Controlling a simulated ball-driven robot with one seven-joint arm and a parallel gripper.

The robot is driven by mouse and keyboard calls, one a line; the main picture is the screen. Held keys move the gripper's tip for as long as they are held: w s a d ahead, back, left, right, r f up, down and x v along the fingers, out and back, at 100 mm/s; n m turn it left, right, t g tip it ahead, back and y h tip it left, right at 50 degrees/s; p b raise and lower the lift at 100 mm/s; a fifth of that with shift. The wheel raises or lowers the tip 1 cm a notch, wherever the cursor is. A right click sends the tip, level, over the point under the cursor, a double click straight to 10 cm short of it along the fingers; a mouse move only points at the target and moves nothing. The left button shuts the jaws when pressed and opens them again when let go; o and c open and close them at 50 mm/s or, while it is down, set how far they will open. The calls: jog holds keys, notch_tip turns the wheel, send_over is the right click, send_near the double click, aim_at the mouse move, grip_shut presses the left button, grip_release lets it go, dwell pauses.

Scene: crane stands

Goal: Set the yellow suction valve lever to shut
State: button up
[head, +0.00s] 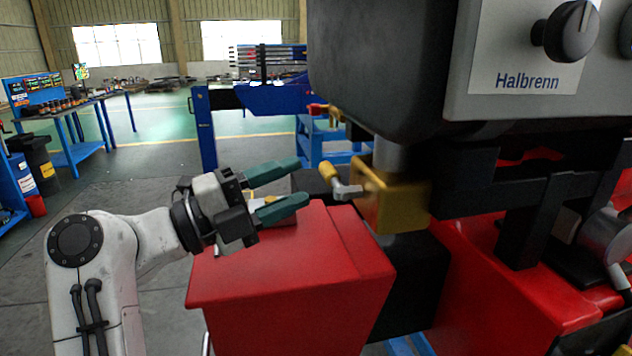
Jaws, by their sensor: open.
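The suction valve lever (329,173) has a yellow grip and a grey metal arm. It sticks out to the left from a brass valve body (397,200) under a dark tank, with its grip tilted up and to the left. My gripper (304,182) has green fingers, spread apart and empty. In the picture the fingertips are just left of the lever's grip, pointing right. I see no contact, and the depth between them is hard to judge. Whether the lever stands at open or shut cannot be read here.
A red box (290,290) lies below my gripper. The dark tank (380,65) hangs above the valve, and a grey panel marked Halbrenn (525,85) with a black knob (572,32) is at upper right.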

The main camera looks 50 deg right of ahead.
jog(key=shift+v, duration=1.25)
